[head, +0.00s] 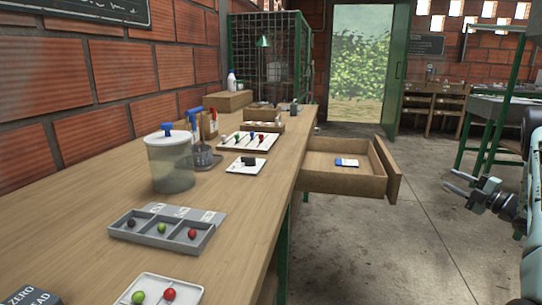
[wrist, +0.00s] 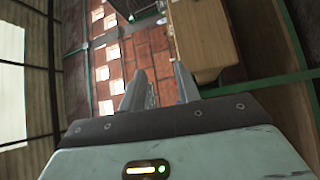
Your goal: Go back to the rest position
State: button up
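My gripper (head: 459,187) is at the right of the head view, held out over the floor, clear of the bench and the open drawer. In the wrist view my gripper (wrist: 160,82) has its two fingers apart, with nothing between them. Part of my arm is cut off by the right edge of the head view. The open drawer (head: 345,180) sticks out of the bench to the left of my gripper and holds a small blue and white item (head: 346,162).
A green-framed table (head: 490,108) stands at the back right. The concrete floor (head: 400,250) between is clear.

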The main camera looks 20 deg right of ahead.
jog(key=w+a+r+m+g+h, duration=0.4)
jog(key=w+a+m, duration=0.4)
jog(key=w, duration=0.4)
jog(key=s+a+m+g+h, duration=0.15)
jog(key=a+m+g, duration=0.35)
jog(key=a, duration=1.4)
jog(key=s+a+f+n+g+y+b, duration=0.1)
jog(key=s+a+f+g+b, duration=0.25)
jog(key=s+a, duration=0.9)
jog(key=s+a+f+g+y+b, duration=0.1)
jog(key=s+a+f+g+b, duration=0.3)
jog(key=s+a, duration=0.85)
jog(key=s+a+f+n+g+y+b, duration=0.1)
jog(key=s+a+f+g+b, duration=0.35)
jog(key=s+a, duration=0.8)
notch_tip(320, 180, up, 34)
jog(key=w+a+t+p, duration=0.1)
jog(key=w+a+p, duration=0.1)
jog(key=p, duration=3.4)
jog(key=shift+w+t+p, duration=0.25)
jog(key=shift+t+p, duration=0.1)
jog(key=shift+t, duration=0.05)
